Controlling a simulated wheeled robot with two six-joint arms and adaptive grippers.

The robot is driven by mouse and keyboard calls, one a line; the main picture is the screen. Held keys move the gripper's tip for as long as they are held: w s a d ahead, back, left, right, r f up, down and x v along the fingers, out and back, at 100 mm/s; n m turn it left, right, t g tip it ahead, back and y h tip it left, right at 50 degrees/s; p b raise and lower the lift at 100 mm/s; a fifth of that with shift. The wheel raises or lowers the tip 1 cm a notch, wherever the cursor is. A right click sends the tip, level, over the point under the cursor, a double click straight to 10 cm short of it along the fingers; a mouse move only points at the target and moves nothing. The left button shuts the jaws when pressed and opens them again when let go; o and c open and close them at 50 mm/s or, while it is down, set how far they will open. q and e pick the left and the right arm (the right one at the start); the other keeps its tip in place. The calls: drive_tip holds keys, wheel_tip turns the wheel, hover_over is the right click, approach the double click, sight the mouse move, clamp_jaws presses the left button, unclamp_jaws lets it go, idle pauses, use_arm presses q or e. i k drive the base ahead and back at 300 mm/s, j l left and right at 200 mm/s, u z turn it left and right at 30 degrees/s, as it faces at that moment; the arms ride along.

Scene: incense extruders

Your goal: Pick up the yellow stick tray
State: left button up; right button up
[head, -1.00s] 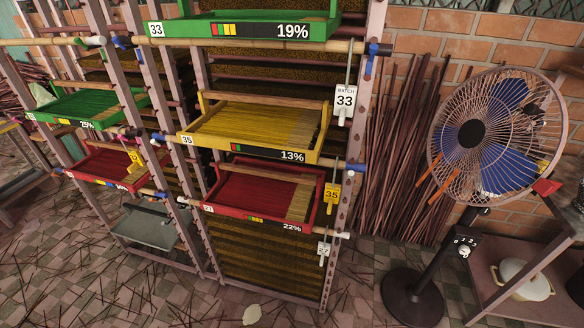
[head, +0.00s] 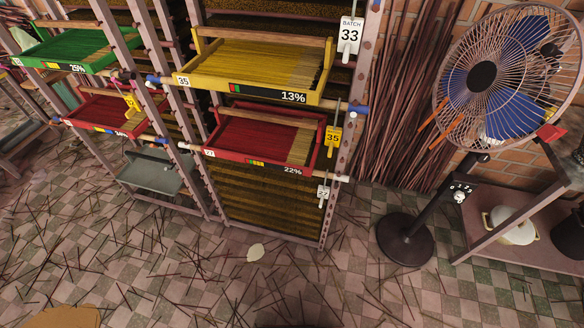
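The yellow stick tray (head: 258,62) rests on a rack in the upper middle of the head view. It holds yellowish sticks and carries a "35" label and a "13%" sign on its front. A wooden bar runs along its back edge. A red stick tray (head: 262,139) marked "22%" sits on the level below it. Neither of my grippers shows in the head view.
The rack (head: 337,140) has uprights and rods with hanging tags. A green tray (head: 70,47) and another red tray (head: 100,110) sit on the left rack. A fan (head: 483,76) stands at right. Sticks litter the tiled floor (head: 230,290).

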sight(276, 66)
drive_tip(key=j+z, duration=0.35)
drive_tip(key=j, duration=0.3)
drive_tip(key=j+z, duration=0.35)
drive_tip(key=j, duration=0.3)
drive_tip(key=j+z, duration=0.35)
drive_tip(key=j, duration=0.3)
